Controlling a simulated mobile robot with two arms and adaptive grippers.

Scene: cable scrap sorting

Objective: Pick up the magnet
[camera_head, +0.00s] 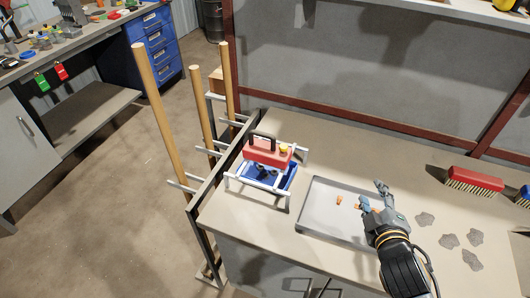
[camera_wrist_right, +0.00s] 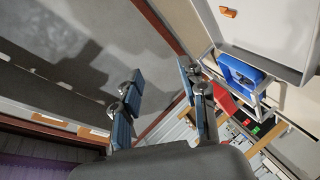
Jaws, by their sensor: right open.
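In the right wrist view the red block (camera_wrist_right: 225,103) is partly hidden by my finger, beside the blue bin (camera_wrist_right: 240,72). My right gripper (camera_head: 371,195) is open and empty, over the right part of the grey tray (camera_head: 318,192), well right of the magnet. Its fingers (camera_wrist_right: 162,100) show spread in the wrist view. My left gripper is out of view.
Small orange pieces (camera_head: 340,200) lie in the tray. Several flat grey pieces (camera_head: 449,241) lie to the right of my right arm. A red brush (camera_head: 474,180) lies further right. Wooden poles (camera_head: 158,88) stand past the bench's left end. The bench behind the tray is clear.

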